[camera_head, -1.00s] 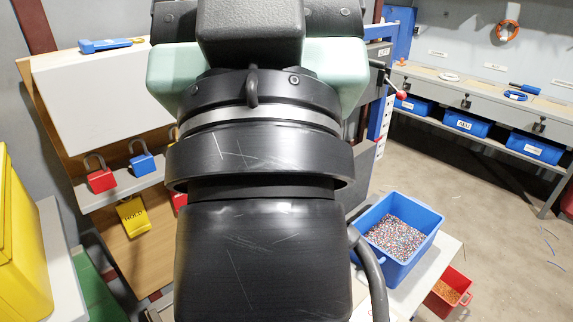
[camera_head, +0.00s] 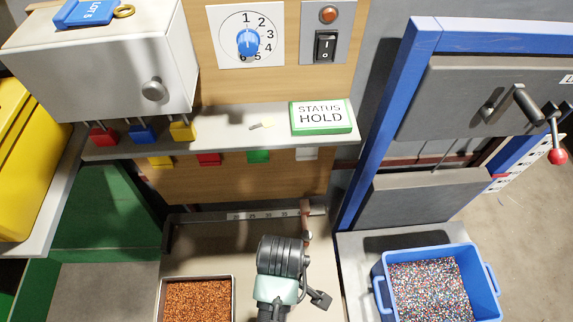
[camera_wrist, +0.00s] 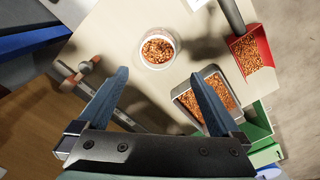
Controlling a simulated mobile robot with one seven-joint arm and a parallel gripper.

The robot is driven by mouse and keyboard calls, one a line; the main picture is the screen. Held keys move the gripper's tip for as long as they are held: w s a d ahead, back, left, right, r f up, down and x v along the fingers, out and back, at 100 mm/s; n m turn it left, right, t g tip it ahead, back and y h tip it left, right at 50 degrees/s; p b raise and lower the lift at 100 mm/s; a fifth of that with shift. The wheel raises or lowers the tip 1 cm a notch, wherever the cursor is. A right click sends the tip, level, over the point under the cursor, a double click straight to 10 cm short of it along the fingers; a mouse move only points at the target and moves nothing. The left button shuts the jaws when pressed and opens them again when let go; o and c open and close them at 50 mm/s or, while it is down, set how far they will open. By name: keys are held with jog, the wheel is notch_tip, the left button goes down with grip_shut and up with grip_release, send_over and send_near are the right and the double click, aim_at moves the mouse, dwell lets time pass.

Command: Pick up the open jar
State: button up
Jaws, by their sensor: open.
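The open jar (camera_wrist: 158,48) is clear, with copper-coloured granules inside and no lid on it. In the wrist view it stands on the pale bench top, just beyond the gap between my fingertips. My gripper (camera_wrist: 158,75) is open and empty, with a blue finger on each side, apart from the jar. In the head view my arm reaches down over the bench. I cannot make out the jar or my fingers there.
A metal tray of copper granules (camera_head: 233,295) is near the jar. A blue bin (camera_head: 378,284) of mixed granules stands right. The wrist view shows a red scoop (camera_wrist: 232,42) with granules. A shelf (camera_head: 220,143) with padlocks and a status sign (camera_head: 322,117) is behind.

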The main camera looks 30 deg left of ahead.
notch_tip(320, 180, down, 10)
jog(key=shift+w+p, duration=0.2)
jog(key=shift+p, duration=0.15)
jog(key=shift+a, duration=0.1)
jog(key=shift+c, duration=0.2)
grip_shut()
dwell(0.4)
